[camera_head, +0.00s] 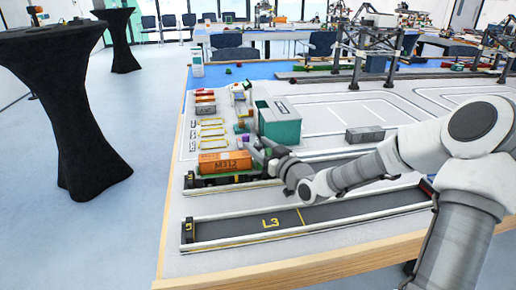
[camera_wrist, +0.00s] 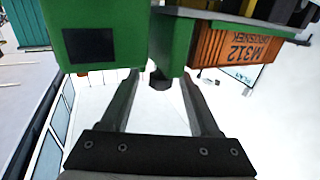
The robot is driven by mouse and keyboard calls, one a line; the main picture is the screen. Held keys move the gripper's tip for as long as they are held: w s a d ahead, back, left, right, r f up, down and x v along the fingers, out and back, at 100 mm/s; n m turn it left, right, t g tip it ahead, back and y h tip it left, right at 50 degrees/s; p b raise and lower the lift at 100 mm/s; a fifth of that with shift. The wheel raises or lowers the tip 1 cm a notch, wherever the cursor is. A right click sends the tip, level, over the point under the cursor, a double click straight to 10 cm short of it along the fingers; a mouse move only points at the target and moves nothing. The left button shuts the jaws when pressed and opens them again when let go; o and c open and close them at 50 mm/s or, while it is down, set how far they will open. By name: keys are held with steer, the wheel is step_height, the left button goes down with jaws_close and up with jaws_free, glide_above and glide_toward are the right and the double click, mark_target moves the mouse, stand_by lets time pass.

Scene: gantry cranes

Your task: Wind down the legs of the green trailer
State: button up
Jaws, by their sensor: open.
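The green trailer (camera_head: 205,181) stands in the lane at the table's left side, carrying an orange container (camera_head: 225,162). My gripper (camera_head: 262,150) is at the container's right end. In the wrist view the trailer's green parts (camera_wrist: 174,42) show close up, with the orange container (camera_wrist: 232,48) at right. My gripper (camera_wrist: 160,88) is open, with its fingers spread on either side of a small dark end piece (camera_wrist: 160,79) below the green part. I cannot tell whether the fingers touch it. A green block with a dark square (camera_wrist: 88,30) is at upper left. The legs cannot be made out clearly.
A green box-shaped body (camera_head: 280,122) stands just behind my gripper. Yellow frames (camera_head: 211,133) and small red blocks (camera_head: 205,104) lie behind the trailer. The lane marked L3 (camera_head: 290,219) in front is empty. A grey block (camera_head: 365,135) lies to the right.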

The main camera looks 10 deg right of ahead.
steer(key=shift+w+a, duration=0.15)
steer(key=shift+w, duration=0.05)
jaws_close()
